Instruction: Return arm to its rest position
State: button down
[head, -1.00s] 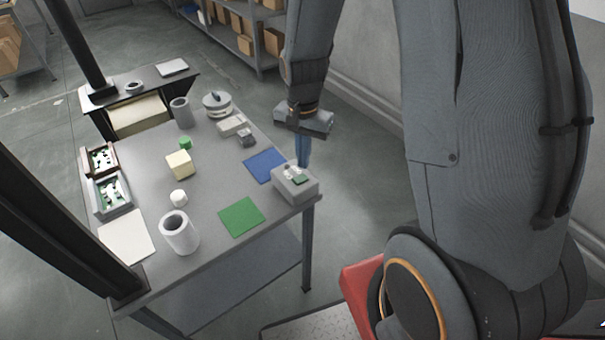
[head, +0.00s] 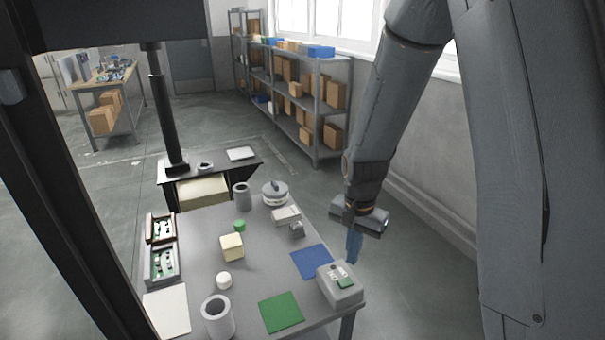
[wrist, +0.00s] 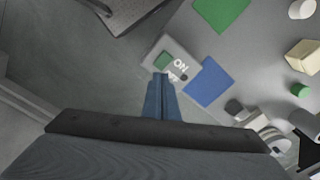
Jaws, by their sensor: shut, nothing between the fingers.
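My gripper (head: 354,247) hangs at the right of the table in the head view, fingers pointing down and pressed together with nothing between them. The shut blue fingers (wrist: 161,98) also show in the wrist view. A grey box with a green patch on top (head: 338,288) sits on the table's right front corner. In the wrist view the box (wrist: 163,47) shows the letters "ON" and lies just beyond the fingertips. I cannot tell the height of the fingertips. My arm reaches down from the top right of the head view.
The grey table (head: 260,262) carries a blue mat (head: 312,262), a green mat (head: 281,312), a cream block (head: 231,247), a grey cylinder (head: 218,318) and two trays of parts at left. Shelves (head: 318,110) stand along the wall behind. Floor right of the table is clear.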

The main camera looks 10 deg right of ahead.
jog(key=s+r+n+t+b, duration=0.1)
jog(key=s+r+n+b, duration=0.1)
jog(key=s+n+b, duration=0.5)
jog(key=shift+s+d+r+n, duration=0.35)
jog(key=shift+s+n, duration=0.25)
jog(key=shift+s, duration=0.65)
jog(key=shift+a, duration=0.1)
